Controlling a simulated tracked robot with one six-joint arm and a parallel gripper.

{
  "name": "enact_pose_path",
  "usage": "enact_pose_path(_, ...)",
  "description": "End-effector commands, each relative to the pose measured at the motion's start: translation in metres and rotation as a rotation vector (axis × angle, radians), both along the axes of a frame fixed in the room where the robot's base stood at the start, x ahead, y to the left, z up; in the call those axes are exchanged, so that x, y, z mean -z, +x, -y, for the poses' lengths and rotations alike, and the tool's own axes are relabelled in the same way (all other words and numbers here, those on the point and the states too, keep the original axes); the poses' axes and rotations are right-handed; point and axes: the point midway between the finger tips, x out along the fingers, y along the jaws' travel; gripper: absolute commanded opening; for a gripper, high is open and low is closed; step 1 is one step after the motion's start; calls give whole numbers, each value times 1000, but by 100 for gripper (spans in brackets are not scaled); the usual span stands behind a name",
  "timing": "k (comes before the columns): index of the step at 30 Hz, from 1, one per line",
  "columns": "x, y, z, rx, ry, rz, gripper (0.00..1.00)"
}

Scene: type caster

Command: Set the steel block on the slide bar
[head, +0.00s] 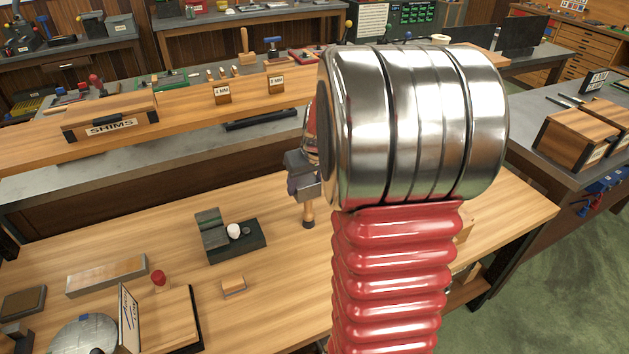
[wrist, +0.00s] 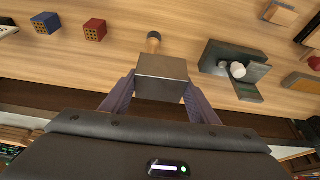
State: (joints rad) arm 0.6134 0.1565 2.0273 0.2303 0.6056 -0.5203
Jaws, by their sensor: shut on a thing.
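My gripper (wrist: 160,84) is shut on a grey steel block (wrist: 162,66), with a purplish-grey finger on each side of it. In the head view the block (head: 305,187) is held above the wooden bench, right of a dark fixture (head: 218,246). A wooden handle-like piece with a dark end (head: 308,212) shows just below the block; I cannot tell whether it is joined to it. The fixture has an upright dark part and a white knob; it also shows in the wrist view (wrist: 218,60). I cannot tell for sure which part is the slide bar. My arm hides part of the bench.
A wood-and-metal block (head: 107,277), a red knob (head: 159,278), a small wooden block (head: 233,287) and a round metal plate (head: 84,336) are at the left. Blue (wrist: 46,22) and red (wrist: 95,30) blocks show in the wrist view. Bench around the fixture is mostly clear.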

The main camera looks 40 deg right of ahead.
Motion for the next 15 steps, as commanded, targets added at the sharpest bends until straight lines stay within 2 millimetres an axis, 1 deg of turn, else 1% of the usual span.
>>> enact_pose_path(1,0,7,-8,-12,-4,3,0)
enact_pose_path(3,3,14,-19,-22,-4,2,0)
enact_pose_path(15,19,47,-87,-84,-7,-4,0)
